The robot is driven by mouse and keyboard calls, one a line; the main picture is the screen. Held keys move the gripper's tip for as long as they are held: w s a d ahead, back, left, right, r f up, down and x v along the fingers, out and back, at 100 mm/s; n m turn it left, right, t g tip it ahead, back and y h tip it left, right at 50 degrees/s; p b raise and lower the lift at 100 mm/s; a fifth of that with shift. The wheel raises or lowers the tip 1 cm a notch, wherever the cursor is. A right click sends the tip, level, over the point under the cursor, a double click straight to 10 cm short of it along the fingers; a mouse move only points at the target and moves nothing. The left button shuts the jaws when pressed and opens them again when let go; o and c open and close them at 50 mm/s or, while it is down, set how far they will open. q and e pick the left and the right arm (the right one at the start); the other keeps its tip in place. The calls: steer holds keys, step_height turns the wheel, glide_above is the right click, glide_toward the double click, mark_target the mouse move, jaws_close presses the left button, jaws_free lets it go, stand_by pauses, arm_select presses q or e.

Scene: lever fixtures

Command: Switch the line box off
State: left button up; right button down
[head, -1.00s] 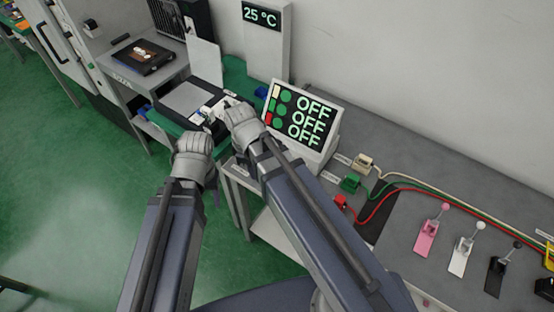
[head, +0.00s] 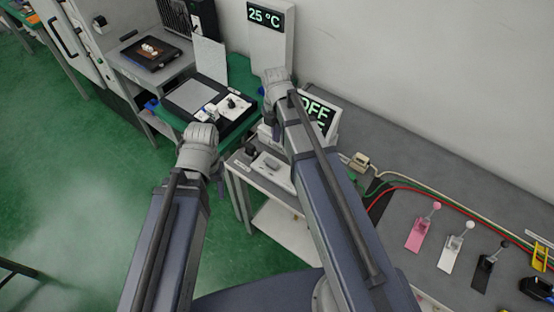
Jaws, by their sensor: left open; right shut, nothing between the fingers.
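I cannot read a label that marks the line box. Three levers stand on the right counter: a pink lever (head: 421,228), a white lever (head: 457,247) and a black lever (head: 489,266), each with a ball-topped handle. A tilted display (head: 324,117) reads OFF where visible; my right arm hides much of it. A white plate with a black knob (head: 233,105) sits on the dark tray at the centre. My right gripper (head: 276,76) is shut and empty, in front of the display's left side. My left gripper (head: 203,132) is open, low and left of it, in front of the tray.
A post reads 25 °C (head: 266,17) by the wall. A pale block (head: 268,165) lies on the near counter end. White, green and red cables (head: 408,182) run along the counter. A black plate (head: 151,52) lies on the left bench. Green floor is open at left.

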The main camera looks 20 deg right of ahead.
mark_target(276, 165)
steer(key=shift+f, duration=0.1)
stand_by(0.3)
step_height(276, 165, down, 14)
steer(key=b, duration=1.4)
steer(key=shift+s, duration=0.1)
steer(key=shift+s+f+b, duration=0.1)
steer(key=shift+f+b, duration=0.15)
steer(key=shift+b, duration=0.1)
steer(key=shift+r, duration=0.2)
steer(key=shift+r+p, duration=0.75)
steer(key=shift+p, duration=0.15)
